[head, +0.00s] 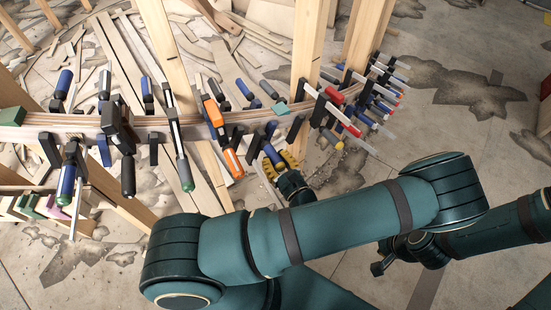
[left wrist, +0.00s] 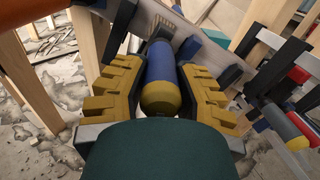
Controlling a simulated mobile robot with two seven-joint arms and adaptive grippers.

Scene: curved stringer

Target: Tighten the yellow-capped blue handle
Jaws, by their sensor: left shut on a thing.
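The blue handle with a yellow cap (left wrist: 160,75) lies between the yellow jaw pads of my left gripper (left wrist: 158,88) in the left wrist view, its capped end towards the camera. The pads close on it from both sides. In the head view my left gripper (head: 280,163) is at the front edge of the curved wooden stringer (head: 200,121), around the blue handle (head: 272,154), which is partly hidden by the pads. My right arm comes in from the right; a dark end part (head: 380,266) shows, but no clear fingers.
An orange clamp (head: 215,120) stands just left of my left gripper. Several clamps with blue, red and dark handles crowd the stringer to the right, such as a red one (head: 334,95). Upright wooden posts (head: 308,40) rise behind. The floor at right is open.

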